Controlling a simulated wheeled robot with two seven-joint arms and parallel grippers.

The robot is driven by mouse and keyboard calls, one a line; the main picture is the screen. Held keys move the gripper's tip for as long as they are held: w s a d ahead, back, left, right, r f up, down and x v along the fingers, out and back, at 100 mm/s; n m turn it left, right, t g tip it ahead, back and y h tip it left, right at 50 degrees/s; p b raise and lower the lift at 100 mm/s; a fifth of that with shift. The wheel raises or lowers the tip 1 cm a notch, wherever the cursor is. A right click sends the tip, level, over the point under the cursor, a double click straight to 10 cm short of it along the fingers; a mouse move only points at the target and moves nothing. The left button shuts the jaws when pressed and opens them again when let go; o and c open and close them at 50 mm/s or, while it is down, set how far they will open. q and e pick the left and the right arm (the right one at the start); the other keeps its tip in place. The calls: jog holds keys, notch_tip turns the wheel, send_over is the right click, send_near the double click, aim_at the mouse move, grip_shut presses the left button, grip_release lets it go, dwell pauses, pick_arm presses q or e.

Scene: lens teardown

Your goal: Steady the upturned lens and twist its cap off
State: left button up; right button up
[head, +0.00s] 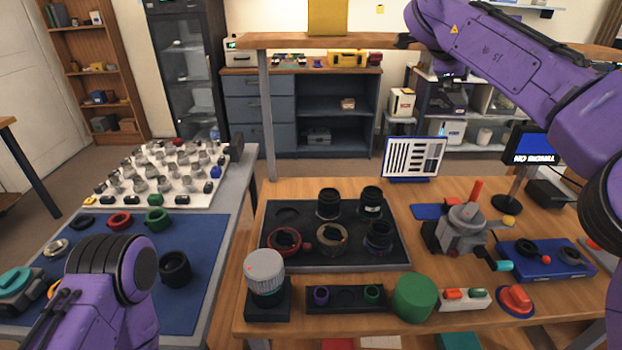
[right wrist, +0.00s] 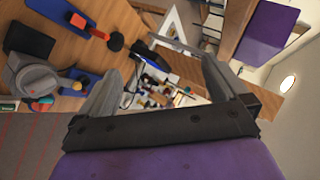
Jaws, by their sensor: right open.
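The upturned lens (head: 266,297) stands upright in a black square holder at the front left of the wooden bench in the head view. Its ribbed grey cap (head: 264,263) sits on top. No gripper touches the lens or cap. My right gripper (right wrist: 160,62) shows in the right wrist view with its two grey fingers spread and nothing between them. The lens does not show in that view. My left arm is at the lower left of the head view, left of the lens, over the blue mat; its fingers cannot be seen.
A black tray (head: 284,211) with several lens parts lies behind the lens. A small dark rack (head: 346,299) and a green cylinder (head: 414,297) stand to its right. A grey clamp device (head: 463,230) and a blue box (head: 545,262) are further right. A shelf overhangs the bench's back.

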jog(key=s+a+f+y, duration=0.2)
jog(key=a+f+y, duration=0.15)
jog(key=a, duration=0.85)
jog(key=n+g+y, duration=0.3)
jog(key=g, duration=0.4)
send_near(263, 262)
jog(key=f, duration=0.3)
jog(key=d+f, duration=0.1)
jog(key=f, duration=0.6)
jog(key=shift+d, duration=0.35)
jog(key=c, duration=0.9)
jog(key=o, duration=0.9)
jog(key=shift+r, duration=0.1)
